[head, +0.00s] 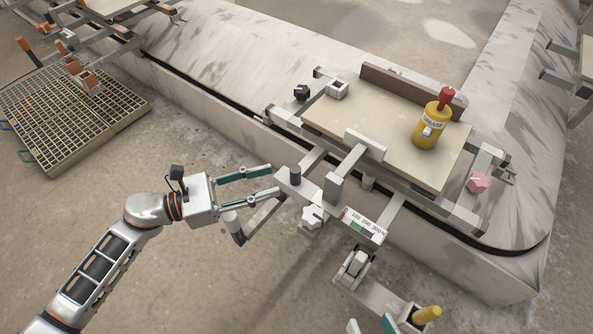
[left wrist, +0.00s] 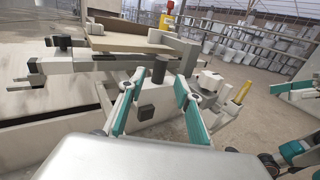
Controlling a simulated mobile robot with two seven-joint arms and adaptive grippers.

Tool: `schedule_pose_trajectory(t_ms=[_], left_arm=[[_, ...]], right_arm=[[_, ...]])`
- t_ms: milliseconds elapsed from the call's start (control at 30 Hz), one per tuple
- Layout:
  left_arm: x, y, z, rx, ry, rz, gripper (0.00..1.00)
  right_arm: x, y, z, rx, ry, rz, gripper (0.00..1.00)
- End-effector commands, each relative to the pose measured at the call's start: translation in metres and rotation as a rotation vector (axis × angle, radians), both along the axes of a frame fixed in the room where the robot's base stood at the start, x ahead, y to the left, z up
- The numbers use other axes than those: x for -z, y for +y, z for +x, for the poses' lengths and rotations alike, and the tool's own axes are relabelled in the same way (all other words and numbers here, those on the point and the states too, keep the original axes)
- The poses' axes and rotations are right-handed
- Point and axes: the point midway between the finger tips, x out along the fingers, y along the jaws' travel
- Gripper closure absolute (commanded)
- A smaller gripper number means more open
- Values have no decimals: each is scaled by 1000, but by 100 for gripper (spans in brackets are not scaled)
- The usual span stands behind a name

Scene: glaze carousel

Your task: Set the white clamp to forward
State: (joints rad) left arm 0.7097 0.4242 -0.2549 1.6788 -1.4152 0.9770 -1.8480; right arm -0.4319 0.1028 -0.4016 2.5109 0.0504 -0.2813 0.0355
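The white clamp knob (head: 312,217), star-shaped, sits on the near side of the carousel's fixture, below a grey block and left of a small gauge (head: 363,224). I cannot tell its setting. My left gripper (head: 273,180) is open and empty, left of and above the knob in the head view, its fingers pointing at a bar with a dark post (head: 295,173). In the left wrist view the dark post (left wrist: 158,69) shows between the open fingers, and a white piece (left wrist: 210,80), perhaps the knob, is right of them. Only the fingertips of my right gripper (head: 369,321) show, apart, at the bottom edge.
A yellow bottle with a red top (head: 431,125) stands on the fixture's board (head: 370,145). A pink knob (head: 478,182) is at the right and a black knob (head: 302,92) at the back left. A yellow handle (head: 427,314) is near my right gripper. A floor grate (head: 60,130) lies left.

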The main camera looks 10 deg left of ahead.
Motion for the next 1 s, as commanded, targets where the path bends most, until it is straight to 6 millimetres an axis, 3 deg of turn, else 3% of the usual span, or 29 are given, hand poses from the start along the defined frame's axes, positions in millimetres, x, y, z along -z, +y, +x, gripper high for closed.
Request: schedule_pose_trajectory(t_ms=[500, 867, 900, 1000], left_arm=[[-2, -61, 30, 0, -1, -5, 66], [-3, -68, 33, 0, -1, -4, 66], [-3, -68, 33, 0, -1, -4, 69], [-3, -68, 33, 0, -1, -4, 95]], right_arm=[[0, 3, -1, 8, 5, 25, 64], [0, 3, -1, 9, 5, 29, 64], [0, 3, -1, 9, 5, 29, 64], [0, 3, -1, 9, 5, 29, 64]])
